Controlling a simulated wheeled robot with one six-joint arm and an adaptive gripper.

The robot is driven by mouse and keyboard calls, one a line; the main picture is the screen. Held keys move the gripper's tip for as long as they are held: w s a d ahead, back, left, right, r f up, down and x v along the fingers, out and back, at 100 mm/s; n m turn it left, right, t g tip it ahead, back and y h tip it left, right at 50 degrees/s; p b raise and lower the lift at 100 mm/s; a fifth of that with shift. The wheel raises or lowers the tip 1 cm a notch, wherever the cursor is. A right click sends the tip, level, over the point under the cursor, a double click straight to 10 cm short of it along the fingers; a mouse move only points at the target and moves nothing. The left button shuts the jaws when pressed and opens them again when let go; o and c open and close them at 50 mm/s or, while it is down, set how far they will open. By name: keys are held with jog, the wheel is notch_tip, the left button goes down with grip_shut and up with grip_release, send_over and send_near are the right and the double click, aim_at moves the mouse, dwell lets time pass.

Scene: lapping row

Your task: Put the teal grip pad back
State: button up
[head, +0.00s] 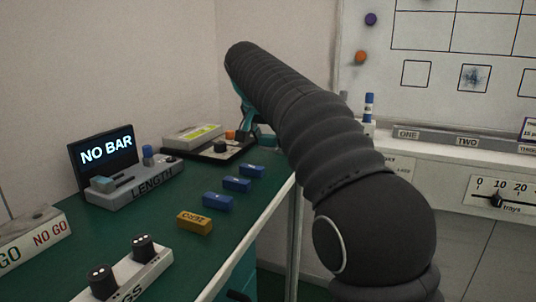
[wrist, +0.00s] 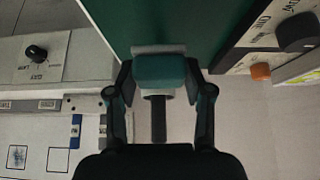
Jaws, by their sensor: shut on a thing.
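The teal grip pad (wrist: 160,70) is between the two fingers of my gripper (wrist: 160,78) in the wrist view. The fingers are shut on its sides. A pale grey strip shows along its far edge, and a pale collar with a dark stem (wrist: 158,120) shows on the near side. The green bench top (wrist: 115,20) lies beyond it; I cannot tell whether they touch. In the head view my arm hides most of my gripper (head: 248,122), which is over the far end of the bench; a little teal shows there, but I cannot tell if it is the pad.
The bench (head: 130,235) holds a LENGTH gauge (head: 135,185) reading NO BAR, several blue blocks (head: 218,201) and a yellow block (head: 194,222). A dark tray (head: 205,155) with an orange knob (head: 230,134) stands near my gripper. A white counter (head: 450,150) stands right.

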aim_at(265, 146)
jog(key=shift+w+a+f, duration=0.1)
jog(key=shift+a+f, duration=0.15)
jog(key=shift+f, duration=0.1)
jog(key=shift+f+b, duration=0.8)
jog(key=shift+f, duration=0.95)
jog(key=shift+f, duration=0.2)
jog(key=o, duration=1)
jog(key=shift+r, duration=0.1)
